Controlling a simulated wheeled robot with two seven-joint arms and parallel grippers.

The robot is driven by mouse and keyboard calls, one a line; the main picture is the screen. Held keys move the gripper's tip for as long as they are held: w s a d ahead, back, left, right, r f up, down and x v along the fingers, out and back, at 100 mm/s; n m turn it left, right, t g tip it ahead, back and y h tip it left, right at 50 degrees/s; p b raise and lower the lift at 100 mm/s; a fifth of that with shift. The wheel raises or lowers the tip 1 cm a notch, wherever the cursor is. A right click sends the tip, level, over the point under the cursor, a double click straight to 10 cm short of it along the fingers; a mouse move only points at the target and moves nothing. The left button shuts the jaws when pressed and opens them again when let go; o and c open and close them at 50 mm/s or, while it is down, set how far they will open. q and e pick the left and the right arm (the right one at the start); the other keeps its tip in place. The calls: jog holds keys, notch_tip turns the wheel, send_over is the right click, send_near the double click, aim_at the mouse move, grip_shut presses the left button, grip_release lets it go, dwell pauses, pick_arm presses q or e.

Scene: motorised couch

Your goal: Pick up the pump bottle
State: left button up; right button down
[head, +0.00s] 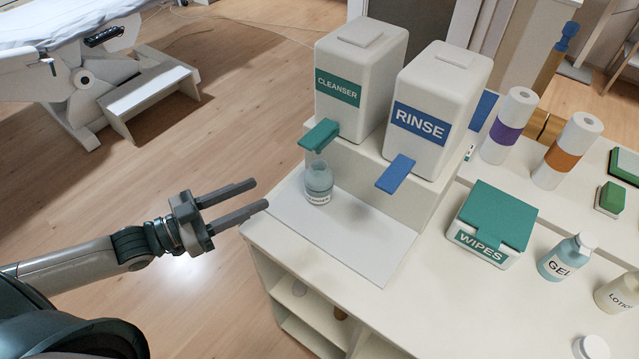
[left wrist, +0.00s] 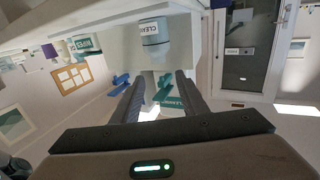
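A small clear bottle (head: 318,183) with a white label and bluish contents stands upright on the white mat, under the green spout of the cleanser dispenser. No pump head shows clearly on it. A labelled bottle, seemingly the same one, also shows upside down in the left wrist view (left wrist: 154,42). My left gripper (head: 261,195) is open and empty, to the left of the bottle and apart from it, its fingers pointing toward it. Its two parted fingers also show in the left wrist view (left wrist: 160,85). My right gripper is not in view.
The cleanser dispenser (head: 361,60) and rinse dispenser (head: 437,90) stand behind on a raised step. A blue spout (head: 396,174) juts out right of the bottle. The white mat (head: 362,247) is clear in front. A wipes box (head: 492,222) and gel bottle (head: 566,258) stand right.

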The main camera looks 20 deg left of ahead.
aim_at(311, 171)
pick_arm(q)
jog(key=p+x, duration=0.3)
jog(key=x, duration=0.8)
jog(key=shift+w+d, duration=0.2)
jog(key=shift+w, duration=0.05)
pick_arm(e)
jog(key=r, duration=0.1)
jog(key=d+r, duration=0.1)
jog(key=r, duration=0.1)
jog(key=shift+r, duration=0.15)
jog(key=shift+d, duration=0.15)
